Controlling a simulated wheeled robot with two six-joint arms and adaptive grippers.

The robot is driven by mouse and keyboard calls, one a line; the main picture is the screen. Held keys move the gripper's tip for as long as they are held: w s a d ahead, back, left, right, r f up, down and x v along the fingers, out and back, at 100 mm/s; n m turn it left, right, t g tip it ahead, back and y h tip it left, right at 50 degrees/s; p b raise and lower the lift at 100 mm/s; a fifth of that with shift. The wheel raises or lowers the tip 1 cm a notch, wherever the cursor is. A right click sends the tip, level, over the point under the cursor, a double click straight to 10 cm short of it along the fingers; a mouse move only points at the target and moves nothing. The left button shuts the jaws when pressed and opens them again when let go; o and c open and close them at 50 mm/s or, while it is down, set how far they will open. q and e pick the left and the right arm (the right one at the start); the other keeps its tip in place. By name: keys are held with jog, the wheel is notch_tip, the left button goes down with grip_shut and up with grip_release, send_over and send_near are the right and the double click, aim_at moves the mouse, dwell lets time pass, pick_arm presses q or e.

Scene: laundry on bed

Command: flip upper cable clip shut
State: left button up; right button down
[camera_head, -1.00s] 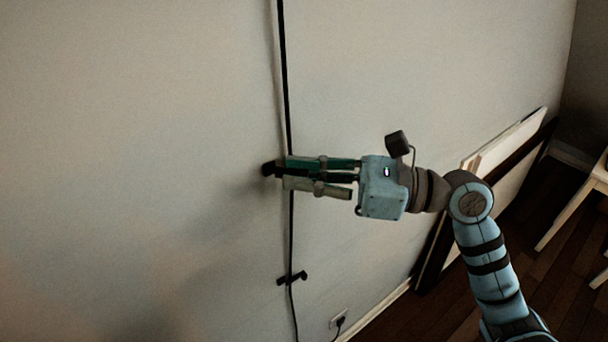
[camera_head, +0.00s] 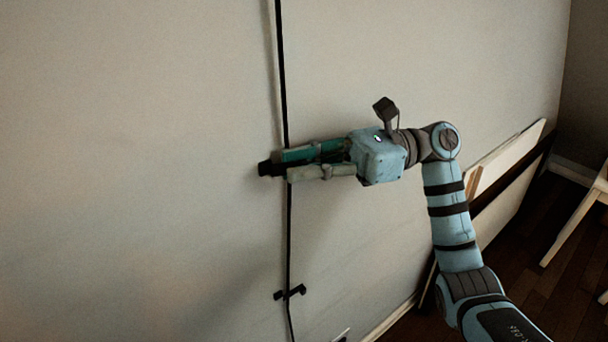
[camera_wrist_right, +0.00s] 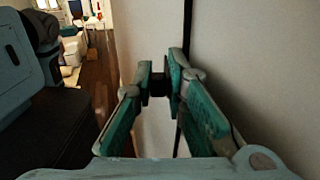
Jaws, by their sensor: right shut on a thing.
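A black cable (camera_head: 281,80) runs down the pale wall. The upper cable clip (camera_head: 264,168) sits on it, its dark left end showing past my fingertips and the rest hidden behind them. My right gripper (camera_head: 286,166) comes in from the right and is shut on the upper clip. In the right wrist view the dark clip (camera_wrist_right: 158,84) shows between the two green-padded fingertips, against the wall. I cannot tell whether its flap is fully closed. My left gripper is not in view.
Flat panels (camera_head: 500,165) lean on the wall at right, and a pale chair (camera_head: 575,225) stands on the dark wood floor. The wall at left is bare.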

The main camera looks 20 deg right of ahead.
jog(key=shift+w+f+n+g, duration=0.1)
jog(key=shift+n+g, duration=0.3)
jog(key=shift+g, duration=0.2)
jog(key=c, duration=1.7)
grip_release()
jog(key=shift+o, duration=0.2)
jog(key=d, duration=0.8)
jog(key=shift+w, duration=0.4)
